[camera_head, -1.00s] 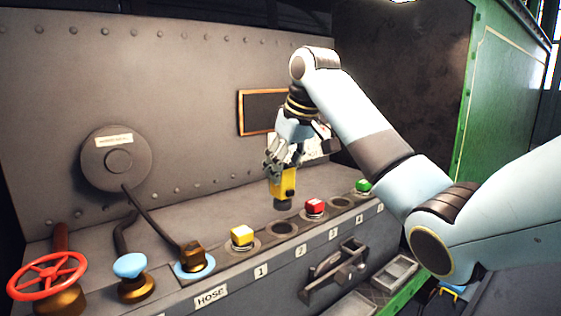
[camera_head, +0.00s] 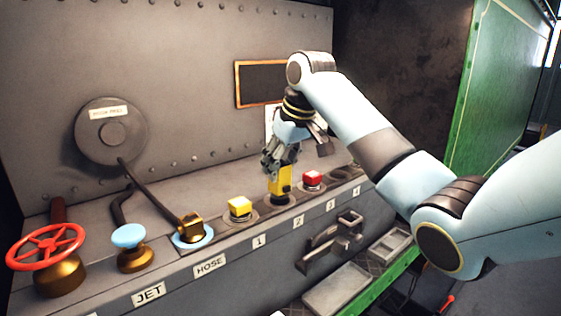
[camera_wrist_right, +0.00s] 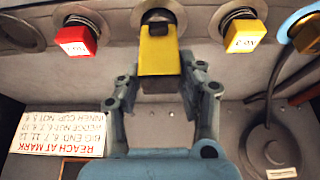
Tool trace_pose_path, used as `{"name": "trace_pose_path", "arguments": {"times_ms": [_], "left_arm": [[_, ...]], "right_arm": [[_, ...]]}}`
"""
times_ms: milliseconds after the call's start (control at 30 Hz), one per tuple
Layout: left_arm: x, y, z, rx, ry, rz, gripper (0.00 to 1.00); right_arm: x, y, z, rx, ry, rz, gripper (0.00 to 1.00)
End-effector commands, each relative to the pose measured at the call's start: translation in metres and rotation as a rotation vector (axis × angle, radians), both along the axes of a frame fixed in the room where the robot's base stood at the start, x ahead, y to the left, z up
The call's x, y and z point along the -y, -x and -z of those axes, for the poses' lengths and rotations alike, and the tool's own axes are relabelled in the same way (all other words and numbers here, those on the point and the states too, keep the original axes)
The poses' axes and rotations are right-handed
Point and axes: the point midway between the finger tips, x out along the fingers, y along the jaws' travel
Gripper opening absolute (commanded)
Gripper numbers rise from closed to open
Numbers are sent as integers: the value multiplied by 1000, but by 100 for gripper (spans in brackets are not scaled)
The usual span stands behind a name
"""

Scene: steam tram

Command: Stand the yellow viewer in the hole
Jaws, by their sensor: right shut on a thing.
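My right gripper (camera_head: 278,162) is shut on the yellow viewer (camera_head: 281,183) and holds it upright over the sloping console. The viewer's dark lower end is at the ringed hole (camera_head: 266,205) above the label 2. How deep it sits in the hole I cannot tell. In the right wrist view, the viewer (camera_wrist_right: 158,52) lies between the fingers of the right gripper (camera_wrist_right: 161,82). The hole's rim (camera_wrist_right: 158,13) shows just beyond the viewer, partly covered by it. My left gripper is not in view.
A yellow button (camera_head: 239,207) stands left of the hole and a red button (camera_head: 312,179) right of it. An empty ringed hole (camera_head: 340,172) lies further right. A lever with a brass block (camera_head: 191,229), a blue knob (camera_head: 128,236) and a red wheel (camera_head: 46,246) stand further left.

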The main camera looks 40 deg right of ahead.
Motion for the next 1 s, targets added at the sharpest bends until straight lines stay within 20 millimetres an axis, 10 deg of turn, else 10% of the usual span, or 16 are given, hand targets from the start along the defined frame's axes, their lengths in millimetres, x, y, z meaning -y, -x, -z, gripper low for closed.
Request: {"name": "trace_pose_path", "arguments": {"times_ms": [233,267,433,633,867,1000], "left_arm": [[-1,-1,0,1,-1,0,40],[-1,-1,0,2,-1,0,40],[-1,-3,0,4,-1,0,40],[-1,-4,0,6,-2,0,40],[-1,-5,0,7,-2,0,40],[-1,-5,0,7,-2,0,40]], "right_arm": [[0,0,0,2,0,0,0],[0,0,0,2,0,0,42],[0,0,0,1,0,0,64],[0,0,0,1,0,0,65],[0,0,0,0,0,0,95],[0,0,0,0,0,0,96]]}}
